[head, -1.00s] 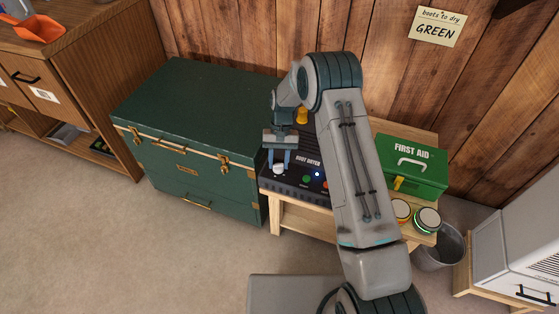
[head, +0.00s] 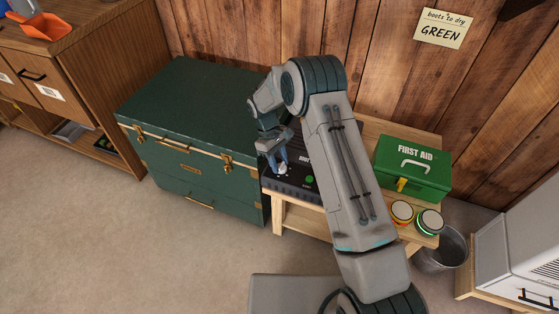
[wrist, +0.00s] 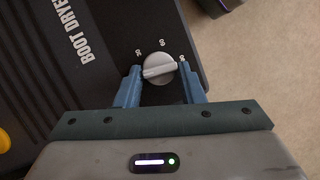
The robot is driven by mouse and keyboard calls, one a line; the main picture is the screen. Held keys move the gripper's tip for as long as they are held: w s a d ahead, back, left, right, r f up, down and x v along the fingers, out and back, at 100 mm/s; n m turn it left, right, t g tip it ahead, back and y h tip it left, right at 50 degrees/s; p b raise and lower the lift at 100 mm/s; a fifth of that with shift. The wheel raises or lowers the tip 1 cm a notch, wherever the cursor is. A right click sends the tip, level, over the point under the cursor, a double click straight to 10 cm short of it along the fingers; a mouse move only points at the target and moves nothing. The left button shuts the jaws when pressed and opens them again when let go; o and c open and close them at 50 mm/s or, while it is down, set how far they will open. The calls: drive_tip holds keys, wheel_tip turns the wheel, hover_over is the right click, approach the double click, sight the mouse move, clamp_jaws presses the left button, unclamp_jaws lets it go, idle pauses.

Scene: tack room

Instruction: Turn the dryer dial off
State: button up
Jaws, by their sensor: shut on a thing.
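The boot dryer (head: 292,188) is a black box on the low wooden bench, partly hidden behind my arm. Its pale grey round dial (wrist: 158,69) has a raised ridge lying nearly crosswise in the wrist view, its right end slightly higher. In the head view the dial (head: 283,170) shows at the box's front left corner. My gripper (wrist: 161,72) has its blue fingers on either side of the dial, shut on it. It also shows, tilted, in the head view (head: 279,165).
A green trunk (head: 190,150) stands close left of the bench. A first aid box (head: 412,170) and two round tins or buttons (head: 429,221) are on the bench's right. A metal bucket (head: 440,259) stands beside it.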

drive_tip(key=shift+s+d+n, duration=0.1)
drive_tip(key=shift+n, duration=0.5)
drive_tip(key=o, duration=0.7)
drive_tip(key=shift+c, duration=0.2)
drive_tip(key=shift+a+r, duration=0.2)
drive_tip(key=shift+r, duration=0.05)
drive_tip(key=p+v, duration=0.2)
drive_tip(key=v, duration=1.1)
drive_tip(key=shift+a, duration=0.2)
drive_tip(key=shift+r, duration=0.15)
